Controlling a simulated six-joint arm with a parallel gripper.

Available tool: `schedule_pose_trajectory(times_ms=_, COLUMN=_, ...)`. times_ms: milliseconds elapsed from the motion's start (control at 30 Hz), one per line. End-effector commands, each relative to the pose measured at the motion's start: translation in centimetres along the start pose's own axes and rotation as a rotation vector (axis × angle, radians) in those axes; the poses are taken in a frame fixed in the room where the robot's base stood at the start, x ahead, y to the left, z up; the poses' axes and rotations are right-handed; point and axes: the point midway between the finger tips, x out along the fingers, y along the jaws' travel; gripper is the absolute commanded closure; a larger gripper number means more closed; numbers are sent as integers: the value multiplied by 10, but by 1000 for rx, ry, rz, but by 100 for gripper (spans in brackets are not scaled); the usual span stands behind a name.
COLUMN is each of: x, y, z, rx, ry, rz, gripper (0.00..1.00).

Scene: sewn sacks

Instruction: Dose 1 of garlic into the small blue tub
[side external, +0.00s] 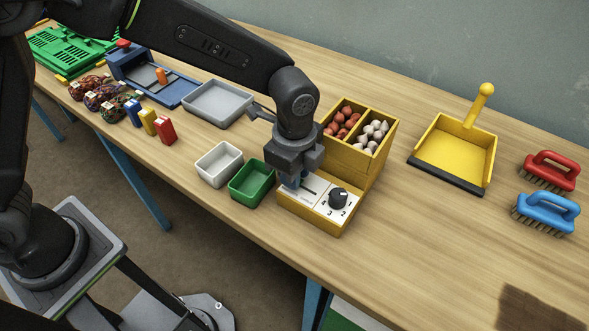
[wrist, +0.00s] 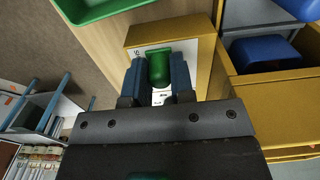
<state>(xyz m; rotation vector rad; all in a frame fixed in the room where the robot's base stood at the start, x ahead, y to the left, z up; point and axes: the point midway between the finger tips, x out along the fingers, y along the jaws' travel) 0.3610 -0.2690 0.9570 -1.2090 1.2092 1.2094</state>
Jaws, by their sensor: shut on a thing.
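White garlic bulbs (side external: 373,137) fill the right compartment of the yellow dispenser (side external: 370,172). A low yellow control box (side external: 318,224) in front of it has a white panel with a black numbered dial (side external: 338,198); its setting is too small to read. My gripper (side external: 291,186) points down over the panel's left part, beside the dial. In the wrist view, its blue fingers are shut on a green knob (wrist: 158,66) on the panel. A blue shape (wrist: 265,52) sits in a yellow frame there; I cannot tell whether it is the small blue tub. The side view hides that spot.
Reddish bulbs (side external: 343,121) fill the left compartment. A white tub (side external: 218,163), a green tub (side external: 251,184) and a grey tray (side external: 217,104) stand left of the gripper. A yellow dustpan (side external: 455,148) and two brushes (side external: 548,172) lie right. The front right table is clear.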

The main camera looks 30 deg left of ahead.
Motion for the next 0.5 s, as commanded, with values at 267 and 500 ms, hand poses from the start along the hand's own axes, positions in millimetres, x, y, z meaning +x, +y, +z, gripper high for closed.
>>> schedule_pose_trajectory(times_ms=267, x=0, y=-1, z=-16, rx=3, ry=0, rz=0, gripper=100)
schedule_pose_trajectory(times_ms=500, x=0, y=0, z=-44, rx=1, ry=1, rz=-1, gripper=100)
